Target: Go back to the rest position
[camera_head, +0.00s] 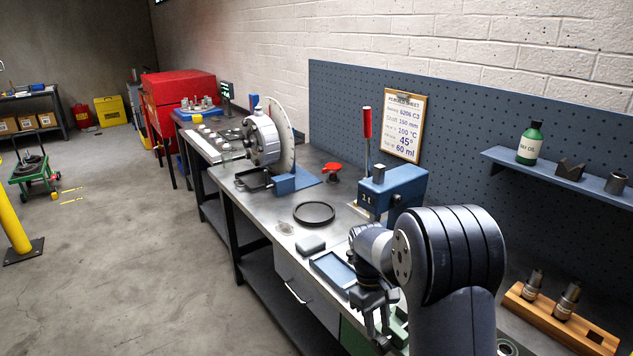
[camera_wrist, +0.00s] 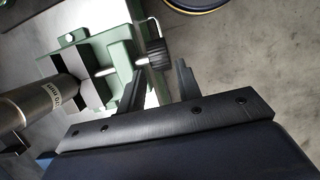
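My gripper (camera_head: 376,318) hangs at the end of my arm, low over the right part of the workbench (camera_head: 262,222) in the head view. In the wrist view, my gripper (camera_wrist: 160,70) has its two black fingers apart, with nothing held between them. A green vise (camera_wrist: 120,50) with a dark round knob (camera_wrist: 156,53) lies beyond the fingers. The green vise (camera_head: 398,330) is partly hidden behind my arm in the head view.
A blue press (camera_head: 396,188) with a red-handled lever stands behind my gripper. A blue tray (camera_head: 332,270), a black ring (camera_head: 314,213) and a rotor disc (camera_head: 282,135) are farther along the bench. A wooden block (camera_head: 560,322) holds metal parts at right. Floor at left is largely open.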

